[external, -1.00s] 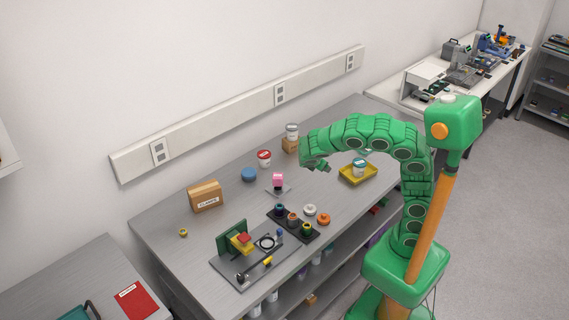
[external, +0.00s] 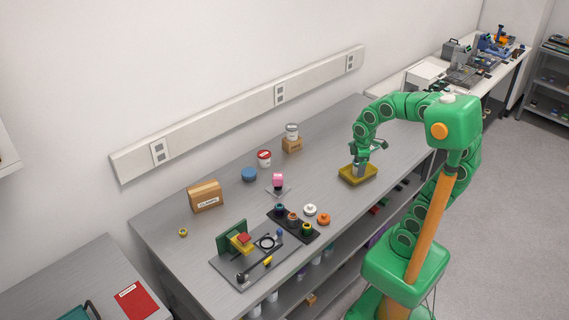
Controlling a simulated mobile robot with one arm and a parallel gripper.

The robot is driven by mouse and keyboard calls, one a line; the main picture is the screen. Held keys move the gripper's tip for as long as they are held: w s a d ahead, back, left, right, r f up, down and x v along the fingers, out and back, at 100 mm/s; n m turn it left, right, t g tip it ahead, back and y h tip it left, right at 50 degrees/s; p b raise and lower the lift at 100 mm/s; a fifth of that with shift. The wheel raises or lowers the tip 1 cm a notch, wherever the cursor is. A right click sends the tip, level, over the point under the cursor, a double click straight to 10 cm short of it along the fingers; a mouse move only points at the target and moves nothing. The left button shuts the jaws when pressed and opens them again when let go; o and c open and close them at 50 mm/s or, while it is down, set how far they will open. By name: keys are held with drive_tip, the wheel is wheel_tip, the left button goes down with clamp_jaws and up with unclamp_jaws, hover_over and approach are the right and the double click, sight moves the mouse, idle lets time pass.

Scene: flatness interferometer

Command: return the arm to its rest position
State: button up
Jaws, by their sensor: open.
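My gripper (external: 361,159) is open and points down over the yellow tray (external: 346,178) at the right part of the grey bench. A white-and-dark container (external: 358,170) stands in the tray, directly below or between the fingers. The gripper covers most of it, and I cannot tell whether the fingers touch it. My green arm arches up from its base at the right and bends down to the tray.
The bench (external: 170,222) also holds a black rack (external: 292,224) of several small parts, an optical fixture (external: 262,252), a pink-topped item (external: 277,181), a blue disc (external: 249,174) and a cardboard box (external: 205,196). A tub stands on a wooden block (external: 292,145) near the wall.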

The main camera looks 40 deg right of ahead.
drive_tip(key=s+f+m+g, duration=0.2)
drive_tip(key=s+f+m, duration=0.2)
drive_tip(key=s+m, duration=0.4)
drive_tip(key=s, duration=0.4)
drive_tip(key=shift+s+d+m, duration=0.15)
drive_tip(key=shift+s+m, duration=0.15)
drive_tip(key=shift+s, duration=0.1)
